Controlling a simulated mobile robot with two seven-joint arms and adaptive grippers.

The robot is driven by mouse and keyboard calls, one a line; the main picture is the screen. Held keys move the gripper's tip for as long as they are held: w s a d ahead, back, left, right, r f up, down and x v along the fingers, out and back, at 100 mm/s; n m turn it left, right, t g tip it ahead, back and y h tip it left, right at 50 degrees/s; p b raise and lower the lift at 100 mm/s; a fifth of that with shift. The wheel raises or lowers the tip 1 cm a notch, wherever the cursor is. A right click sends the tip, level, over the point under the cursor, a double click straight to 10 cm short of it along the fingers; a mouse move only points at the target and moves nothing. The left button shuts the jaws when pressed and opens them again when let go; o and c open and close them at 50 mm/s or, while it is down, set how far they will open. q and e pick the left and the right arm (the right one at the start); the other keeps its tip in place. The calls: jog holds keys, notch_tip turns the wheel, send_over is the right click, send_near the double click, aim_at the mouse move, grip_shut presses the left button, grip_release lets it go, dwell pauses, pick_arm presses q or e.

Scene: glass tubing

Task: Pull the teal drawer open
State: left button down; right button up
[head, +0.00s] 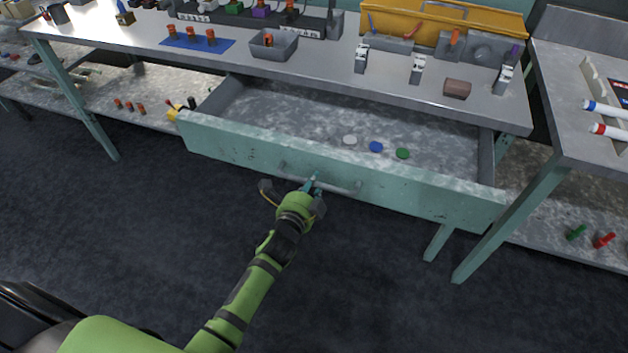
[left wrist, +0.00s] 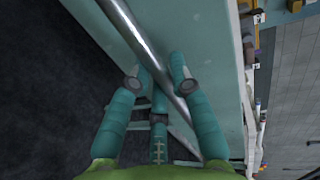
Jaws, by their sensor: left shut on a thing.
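The teal drawer (head: 400,192) hangs under the workbench and stands well out from it, with its grey inside showing. A bar handle (head: 341,187) runs along its front. My left gripper (head: 313,184) is at the middle of this handle, with the green arm reaching up from below. In the left wrist view, the teal fingers (left wrist: 161,75) are closed around the metal bar (left wrist: 128,30), next to the teal drawer front (left wrist: 205,45). My right gripper is not in view.
A white, a blue (head: 376,147) and a green disc (head: 402,153) lie in the drawer. The benchtop (head: 330,67) above holds a grey bin (head: 273,45), a yellow toolbox (head: 480,20) and small fixtures. Bench legs (head: 512,222) stand to the right. The dark floor in front is clear.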

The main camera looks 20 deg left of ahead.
pick_arm(q)
jog(key=shift+s, duration=0.1)
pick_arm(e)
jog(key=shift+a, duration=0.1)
pick_arm(q)
jog(key=c, duration=1.1)
grip_release()
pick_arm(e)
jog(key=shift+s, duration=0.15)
pick_arm(q)
jog(key=shift+s, duration=0.1)
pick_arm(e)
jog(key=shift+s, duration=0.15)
pick_arm(q)
jog(key=v, duration=1.1)
jog(key=shift+s, duration=0.4)
